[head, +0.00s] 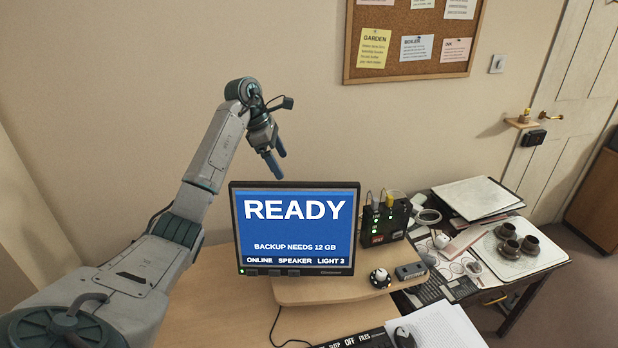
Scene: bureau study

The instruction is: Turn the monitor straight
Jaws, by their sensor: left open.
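The monitor (295,226) stands on a light wooden bureau top and faces me almost squarely, with a blue screen that reads READY. Its black frame and lower buttons show. Its foot is hidden behind the screen. My left gripper (275,164) is open and empty, with its blue fingertips pointing down, above and apart from the monitor's top edge. Whether it is in front of or behind the screen's plane is hard to tell. My right gripper is not in view.
A black box with cables (385,222) stands close to the monitor's right. A round knob (380,278) and a small grey device (411,271) sit at front right. A keyboard (362,339) lies in front. Cups (508,248) stand on a tray at right.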

